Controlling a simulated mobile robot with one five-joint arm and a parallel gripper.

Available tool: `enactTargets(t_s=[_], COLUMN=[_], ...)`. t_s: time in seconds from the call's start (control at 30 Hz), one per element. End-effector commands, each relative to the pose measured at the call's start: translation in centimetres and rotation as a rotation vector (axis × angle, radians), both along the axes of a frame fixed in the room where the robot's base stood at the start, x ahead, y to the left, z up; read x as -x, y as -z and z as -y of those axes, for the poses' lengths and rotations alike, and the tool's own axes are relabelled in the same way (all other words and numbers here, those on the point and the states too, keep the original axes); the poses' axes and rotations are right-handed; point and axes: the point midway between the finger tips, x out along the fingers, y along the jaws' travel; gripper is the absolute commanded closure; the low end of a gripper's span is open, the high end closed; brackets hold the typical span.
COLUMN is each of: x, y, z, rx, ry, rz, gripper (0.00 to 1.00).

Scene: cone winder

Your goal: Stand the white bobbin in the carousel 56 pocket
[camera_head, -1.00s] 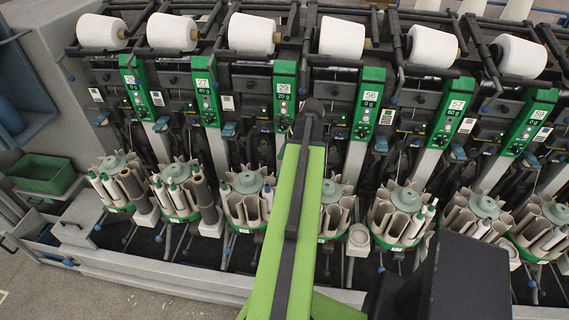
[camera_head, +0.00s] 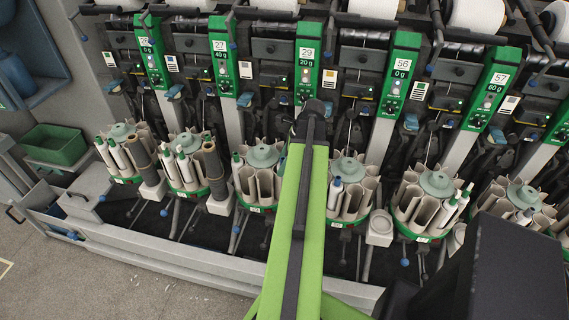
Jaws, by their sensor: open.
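The carousel 56 (camera_head: 348,167) is the grey-topped ring of pale pockets below and left of the green panel marked 56 (camera_head: 400,72). A pale bobbin with a blue tip (camera_head: 336,192) stands at its front left. Other pale bobbins with green tips stand in neighbouring carousels, such as the far-left one (camera_head: 120,157). I cannot tell which one is the task's white bobbin. My green arm reaches up the middle of the view toward the machine, left of carousel 56. My gripper does not show; it is beyond or hidden by the arm.
Carousel 29 (camera_head: 262,156) is partly covered by my arm; carousel 57 (camera_head: 437,184) is to the right. Brown tubes (camera_head: 213,166) stand up at the left carousels. A green bin (camera_head: 55,144) sits far left.

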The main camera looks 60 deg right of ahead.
Motion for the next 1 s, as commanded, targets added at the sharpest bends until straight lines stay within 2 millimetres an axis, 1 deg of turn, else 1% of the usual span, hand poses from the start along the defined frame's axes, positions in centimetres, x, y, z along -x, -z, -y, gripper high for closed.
enactTargets(t_s=[0.07, 0.5, 0.6, 0.77, 1.0], x=[0.0, 0.1, 0.1, 0.1, 0.1], y=[0.0, 0.0, 0.0, -0.2, -1.1], z=[0.0, 0.0, 0.0, 0.0, 0.0], rx=[0.000, 0.000, 0.000, 0.000, 0.000], ry=[0.000, 0.001, 0.001, 0.001, 0.001], rz=[0.000, 0.000, 0.000, 0.000, 0.000], gripper=[0.31, 0.89, 1.00, 1.00, 1.00])
